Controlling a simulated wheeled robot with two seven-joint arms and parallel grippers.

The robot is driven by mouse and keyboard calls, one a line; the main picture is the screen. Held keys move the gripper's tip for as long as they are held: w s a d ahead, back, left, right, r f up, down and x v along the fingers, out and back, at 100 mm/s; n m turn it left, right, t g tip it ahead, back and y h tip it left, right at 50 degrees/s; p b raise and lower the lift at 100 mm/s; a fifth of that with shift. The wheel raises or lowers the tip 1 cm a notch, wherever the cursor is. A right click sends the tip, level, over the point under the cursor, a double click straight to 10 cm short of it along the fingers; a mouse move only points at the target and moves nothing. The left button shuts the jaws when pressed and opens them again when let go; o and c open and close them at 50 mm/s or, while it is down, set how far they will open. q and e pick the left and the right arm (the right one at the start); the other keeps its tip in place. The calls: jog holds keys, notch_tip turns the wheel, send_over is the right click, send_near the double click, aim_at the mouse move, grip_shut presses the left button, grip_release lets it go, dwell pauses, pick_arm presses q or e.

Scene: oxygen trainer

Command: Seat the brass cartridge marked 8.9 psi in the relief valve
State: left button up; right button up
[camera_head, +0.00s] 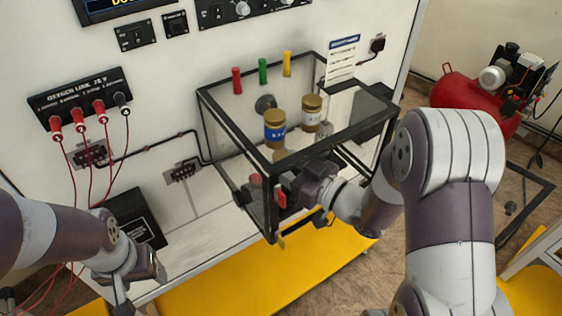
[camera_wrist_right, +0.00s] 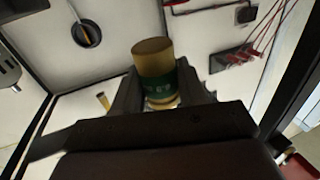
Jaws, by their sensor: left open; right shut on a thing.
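My right gripper (camera_head: 288,180) is inside the black-framed clear case (camera_head: 222,120). In the right wrist view its fingers (camera_wrist_right: 165,95) are shut on a brass cartridge with a green band (camera_wrist_right: 153,70); the marking is too blurred to read. In the head view, a brass cartridge with a blue band (camera_head: 275,128) and one with a pale band (camera_head: 311,113) stand in the case. A dark round fitting (camera_head: 265,103) is on the case's back wall; it also shows in the right wrist view (camera_wrist_right: 86,33). I cannot tell if it is the relief valve. My left gripper (camera_head: 138,280) is open and empty, low at left.
Red and black leads (camera_head: 90,160) hang at left near a black box (camera_head: 136,217). A red compressor (camera_head: 470,100) stands at right. The case's frame bars surround my right gripper.

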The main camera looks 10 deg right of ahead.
jog(key=shift+s+d+r, duration=0.1)
jog(key=shift+s+d, duration=0.35)
jog(key=shift+s, duration=0.1)
jog(key=b, duration=0.4)
send_over(286, 192)
jog(key=s, duration=0.2)
jog(key=f, duration=0.4)
jog(key=shift+s+a+f, duration=0.2)
jog(key=shift+a+f, duration=0.1)
jog(key=shift+f, duration=0.1)
jog(key=shift+f+b, duration=0.35)
jog(key=shift+b, duration=0.15)
jog(key=shift+w+a+f, duration=0.1)
jog(key=shift+w+f, duration=0.1)
jog(key=shift+f, duration=0.05)
pick_arm(q)
jog(key=f, duration=0.5)
jog(key=shift+s+d, duration=0.2)
jog(key=shift+s, duration=0.05)
jog(key=shift+s, duration=0.15)
pick_arm(e)
jog(key=shift+s+r, duration=0.1)
jog(key=shift+s, duration=0.05)
pick_arm(q)
jog(key=shift+f+b, duration=1.3)
jog(key=shift+b, duration=0.1)
pick_arm(e)
jog(key=shift+f, duration=1.5)
